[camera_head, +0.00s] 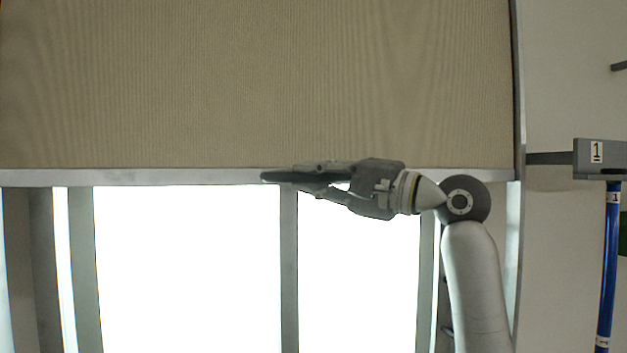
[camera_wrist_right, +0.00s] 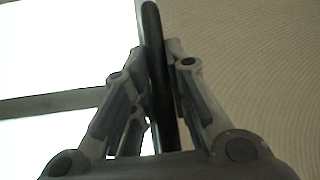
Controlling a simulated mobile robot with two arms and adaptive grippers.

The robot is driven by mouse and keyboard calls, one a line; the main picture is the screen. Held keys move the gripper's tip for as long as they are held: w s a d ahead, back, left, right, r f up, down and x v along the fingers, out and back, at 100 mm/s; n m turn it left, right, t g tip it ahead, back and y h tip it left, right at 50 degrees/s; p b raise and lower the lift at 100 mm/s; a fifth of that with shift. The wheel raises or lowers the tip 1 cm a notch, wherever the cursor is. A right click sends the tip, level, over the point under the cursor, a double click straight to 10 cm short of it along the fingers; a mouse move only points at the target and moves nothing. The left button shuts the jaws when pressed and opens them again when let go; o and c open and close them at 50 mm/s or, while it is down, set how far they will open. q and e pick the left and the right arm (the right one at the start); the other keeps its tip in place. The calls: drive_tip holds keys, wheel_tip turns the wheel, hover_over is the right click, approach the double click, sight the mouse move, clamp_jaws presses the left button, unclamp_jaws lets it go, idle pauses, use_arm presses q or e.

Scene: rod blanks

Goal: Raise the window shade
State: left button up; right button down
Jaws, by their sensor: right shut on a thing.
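The window shade (camera_head: 270,80) is a tan ribbed sheet filling the upper part of the head view. Its light grey bottom rail (camera_head: 130,177) runs level across the window, with bright panes (camera_head: 190,270) uncovered below. My right gripper (camera_head: 308,178) lies sideways across the rail, pointing left. In the right wrist view, its fingers (camera_wrist_right: 160,65) are shut on a dark bar (camera_wrist_right: 152,30) that reaches past the fingertips, with shade fabric (camera_wrist_right: 250,60) on the right and bright window on the left. How the bar joins the rail is hidden. My left gripper is out of view.
Vertical window mullions (camera_head: 289,260) stand behind my arm. To the right, a grey wall bracket (camera_head: 598,158) labelled 1 has a blue rod (camera_head: 609,265) below it. The wall between the window frame (camera_head: 519,90) and the bracket is mostly clear.

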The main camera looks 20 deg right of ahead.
drive_tip(key=c, duration=1.4)
unclamp_jaws()
drive_tip(key=shift+w, duration=0.1)
drive_tip(key=v, duration=1.2)
drive_tip(key=shift+d, duration=0.1)
